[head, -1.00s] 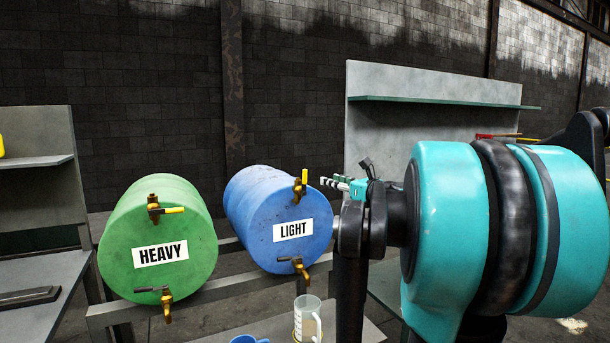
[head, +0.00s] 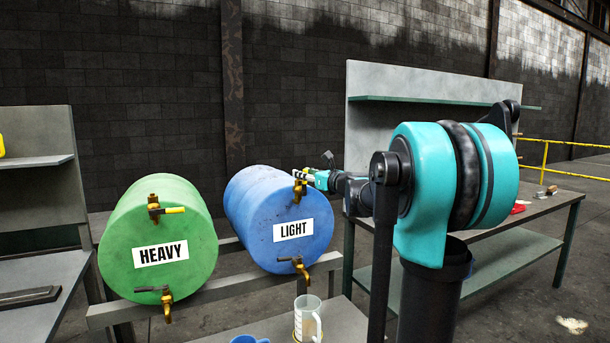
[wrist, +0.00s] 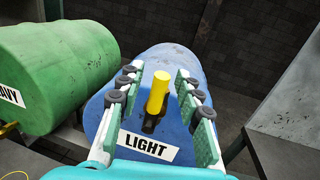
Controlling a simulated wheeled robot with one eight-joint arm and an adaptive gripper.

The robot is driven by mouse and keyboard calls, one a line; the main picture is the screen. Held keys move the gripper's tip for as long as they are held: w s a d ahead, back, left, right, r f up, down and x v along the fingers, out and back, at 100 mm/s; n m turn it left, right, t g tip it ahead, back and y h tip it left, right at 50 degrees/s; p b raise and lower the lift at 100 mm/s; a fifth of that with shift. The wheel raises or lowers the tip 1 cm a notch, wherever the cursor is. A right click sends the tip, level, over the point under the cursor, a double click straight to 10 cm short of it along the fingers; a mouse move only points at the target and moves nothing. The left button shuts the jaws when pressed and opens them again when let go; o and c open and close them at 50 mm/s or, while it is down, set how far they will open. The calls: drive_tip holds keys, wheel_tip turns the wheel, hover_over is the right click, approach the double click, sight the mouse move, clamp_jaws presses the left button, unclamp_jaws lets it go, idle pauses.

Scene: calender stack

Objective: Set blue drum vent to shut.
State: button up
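The blue drum (head: 262,225), labelled LIGHT, lies on its side on a rack. Its vent (head: 299,190) is a brass valve high on the front face. My gripper (head: 303,174) is at the vent and partly hides it in the head view. In the wrist view, the vent's yellow lever (wrist: 158,92) stands between the two spread fingers of my gripper (wrist: 157,73), with gaps visible on both sides. The lever points up. A lower tap (head: 295,265) with a dark handle sits near the drum's bottom edge.
The green drum (head: 150,232), labelled HEAVY, lies to the left; its vent lever (head: 174,210) points right. A clear jug (head: 307,318) and blue cup (head: 250,340) stand below the drums. A workbench (head: 540,205) is at right.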

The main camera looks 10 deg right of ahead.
clamp_jaws()
